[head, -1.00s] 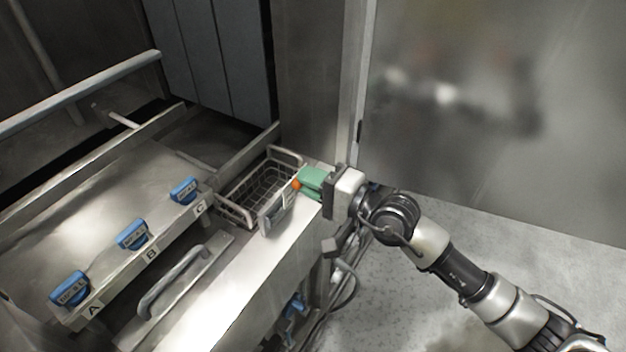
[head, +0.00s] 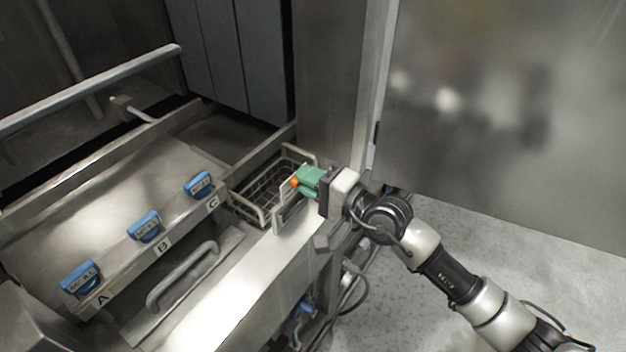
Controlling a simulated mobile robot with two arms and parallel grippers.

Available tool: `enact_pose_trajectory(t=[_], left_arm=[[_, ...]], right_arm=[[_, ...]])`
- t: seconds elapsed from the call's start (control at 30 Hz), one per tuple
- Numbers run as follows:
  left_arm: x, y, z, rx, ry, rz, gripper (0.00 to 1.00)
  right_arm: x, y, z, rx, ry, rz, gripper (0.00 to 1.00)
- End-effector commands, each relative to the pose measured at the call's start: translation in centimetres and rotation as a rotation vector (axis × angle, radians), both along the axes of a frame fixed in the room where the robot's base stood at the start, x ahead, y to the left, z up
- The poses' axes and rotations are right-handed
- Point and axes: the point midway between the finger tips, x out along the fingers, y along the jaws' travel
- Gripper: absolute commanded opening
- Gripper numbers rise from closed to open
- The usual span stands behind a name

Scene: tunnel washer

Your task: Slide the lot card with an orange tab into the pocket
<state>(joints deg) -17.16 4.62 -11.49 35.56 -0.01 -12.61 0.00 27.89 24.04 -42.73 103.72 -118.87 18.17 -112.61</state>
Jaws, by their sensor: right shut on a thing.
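My right gripper (head: 302,180), with green at its jaw end, is shut on the lot card, whose small orange tab (head: 295,182) shows at the tip. The rest of the card is hidden or too small to make out. The gripper is at the right edge of a wire basket (head: 262,212). A flat grey plate that looks like the pocket (head: 289,213) stands at the basket's front right side, just below the orange tab. I cannot tell whether the card touches it. My left gripper is not in view.
Blue clips with labels (head: 145,226) sit along a steel ledge marked A, B and C, left of the basket. A curved handle (head: 183,274) and a bare steel top (head: 225,300) lie in front. A steel post (head: 335,90) rises behind the gripper.

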Motion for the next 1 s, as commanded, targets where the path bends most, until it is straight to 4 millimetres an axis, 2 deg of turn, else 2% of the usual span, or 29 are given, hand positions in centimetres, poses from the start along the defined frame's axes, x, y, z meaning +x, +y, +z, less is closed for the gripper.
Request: enact_pose_trajectory(t=[0.17,0.9,1.0], left_arm=[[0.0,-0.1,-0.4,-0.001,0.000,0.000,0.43],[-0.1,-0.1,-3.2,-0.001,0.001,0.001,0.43],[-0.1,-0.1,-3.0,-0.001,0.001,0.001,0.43]], right_arm=[[0.4,0.5,-0.5,-0.001,0.001,0.000,0.00],[0.4,0.5,-3.5,-0.001,-0.001,0.000,0.00],[0.4,0.5,-3.3,-0.001,-0.001,0.000,0.00]])
